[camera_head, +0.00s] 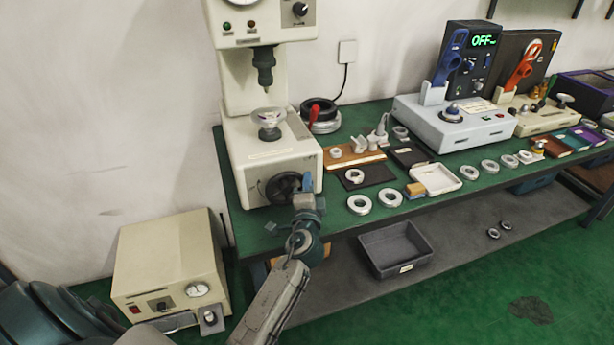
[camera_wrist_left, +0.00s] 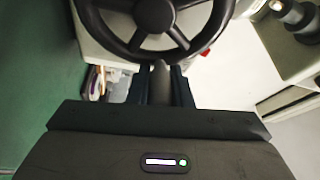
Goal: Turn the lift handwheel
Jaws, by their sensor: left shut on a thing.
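The black spoked handwheel (camera_head: 283,188) sits on the front of the cream press base (camera_head: 258,153). In the left wrist view the handwheel (camera_wrist_left: 155,14) fills the top, with its hub and several spokes showing. My left gripper (camera_head: 306,184) is at the wheel's right side. In the left wrist view, my left gripper (camera_wrist_left: 161,86) is shut on the wheel's grey handle (camera_wrist_left: 160,82), one dark finger on each side of it. The handle's far end is partly hidden by the fingers. My right gripper is not in view.
The green bench (camera_head: 340,215) carries several metal rings, trays and a black plate (camera_head: 365,176) right of the press. A grey bin (camera_head: 396,250) stands on the lower shelf. A cream box (camera_head: 170,265) with a gauge stands on the floor at left.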

